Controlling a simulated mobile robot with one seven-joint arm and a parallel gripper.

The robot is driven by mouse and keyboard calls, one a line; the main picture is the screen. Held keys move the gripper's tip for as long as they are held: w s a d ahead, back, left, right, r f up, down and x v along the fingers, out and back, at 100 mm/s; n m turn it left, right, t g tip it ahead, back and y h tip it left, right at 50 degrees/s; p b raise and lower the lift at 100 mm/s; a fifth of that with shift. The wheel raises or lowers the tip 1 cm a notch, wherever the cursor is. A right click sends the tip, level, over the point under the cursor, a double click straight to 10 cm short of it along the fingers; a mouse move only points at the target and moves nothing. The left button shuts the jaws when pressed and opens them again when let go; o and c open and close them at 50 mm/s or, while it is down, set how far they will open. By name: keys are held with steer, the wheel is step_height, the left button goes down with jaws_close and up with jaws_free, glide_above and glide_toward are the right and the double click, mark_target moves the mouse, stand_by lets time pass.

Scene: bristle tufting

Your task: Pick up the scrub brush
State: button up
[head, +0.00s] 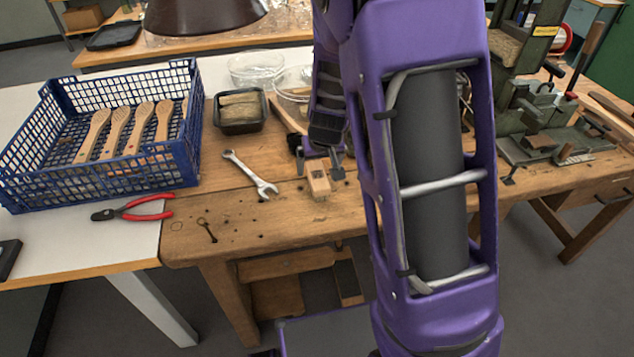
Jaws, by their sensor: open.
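A small light wooden block (318,184) lies near the front edge of the wooden bench (225,190); it may be the scrub brush, but its bristles do not show clearly. My gripper (319,167) is open, its fingers at the block's far end, one on either side as far as I can tell. Whether they touch it is unclear. My purple arm hides the bench just to the right. Several paddle-shaped wooden brush bodies (117,130) lie in the blue crate (140,178) at left.
A wrench (248,174) and red-handled pliers (135,208) lie left of the block. A black tray (241,127) holding tan material and clear bowls (256,67) stand behind. Green metal machinery (545,120) stands at right.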

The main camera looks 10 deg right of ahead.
mark_target(318, 175)
steer(key=shift+b+x, duration=0.75)
steer(key=shift+x, duration=1.95)
steer(key=shift+f+b, duration=0.25)
steer(key=shift+b, duration=0.05)
jaws_close()
